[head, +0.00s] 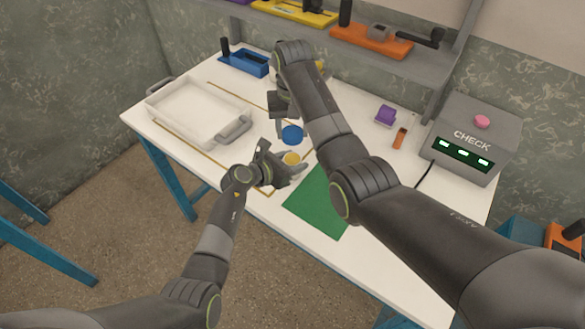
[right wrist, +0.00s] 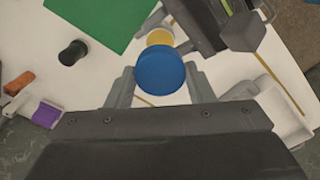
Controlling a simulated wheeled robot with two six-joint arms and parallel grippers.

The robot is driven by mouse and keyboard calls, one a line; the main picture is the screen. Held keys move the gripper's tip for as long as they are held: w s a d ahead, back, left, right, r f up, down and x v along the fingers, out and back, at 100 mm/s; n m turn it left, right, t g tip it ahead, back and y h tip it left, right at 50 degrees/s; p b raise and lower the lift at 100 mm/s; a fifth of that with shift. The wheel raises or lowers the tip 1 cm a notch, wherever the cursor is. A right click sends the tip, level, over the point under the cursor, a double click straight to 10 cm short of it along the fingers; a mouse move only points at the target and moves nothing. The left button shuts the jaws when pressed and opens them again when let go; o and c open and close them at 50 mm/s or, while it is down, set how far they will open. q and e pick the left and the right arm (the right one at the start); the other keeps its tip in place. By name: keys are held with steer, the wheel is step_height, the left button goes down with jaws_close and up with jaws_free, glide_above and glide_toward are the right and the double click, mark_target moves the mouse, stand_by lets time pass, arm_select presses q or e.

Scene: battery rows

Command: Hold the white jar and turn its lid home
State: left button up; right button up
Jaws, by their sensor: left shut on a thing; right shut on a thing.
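A round blue lid (head: 292,135) shows near the middle of the table; in the right wrist view the blue lid (right wrist: 160,70) lies between my right gripper's fingers. My right gripper (head: 282,122) is shut on it from above. Just beside it is a round yellow-topped jar (head: 291,158), and it also shows in the right wrist view (right wrist: 160,37). My left gripper (head: 288,170) is shut on this jar from the side. The jar's body is mostly hidden, so I cannot tell its colour for sure. The blue lid appears offset from the yellow top.
A white tray (head: 165,106) stands at the left. A green mat (head: 318,205) lies at the front. A purple block (head: 385,115), an orange-handled piece (head: 400,138) and the grey CHECK box (head: 480,128) are at the right. A blue fixture (head: 245,62) stands at the back. A black cylinder (right wrist: 72,53) shows in the right wrist view.

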arm_select(q)
steer(key=c, duration=0.4)
steer(key=shift+c, duration=0.2)
arm_select(e)
glide_above(291, 161)
steer(key=shift+w+d+f, duration=0.1)
steer(key=shift+w+f, duration=0.1)
steer(key=shift+f, duration=1.05)
steer(key=shift+w+d+f, duration=0.1)
steer(key=shift+w+f, duration=0.1)
steer(key=shift+f, duration=1.05)
steer(key=shift+f, duration=0.9)
steer(key=shift+f, duration=0.4)
arm_select(q)
steer(key=shift+s+d+r, duration=0.1)
steer(key=shift+d+r, duration=0.05)
arm_select(e)
steer(key=shift+s+f, duration=0.2)
steer(key=shift+f, duration=0.35)
steer(key=shift+r, duration=0.1)
steer(key=shift+s+a+r, duration=0.1)
steer(key=shift+r, duration=0.15)
steer(key=shift+r, duration=0.1)
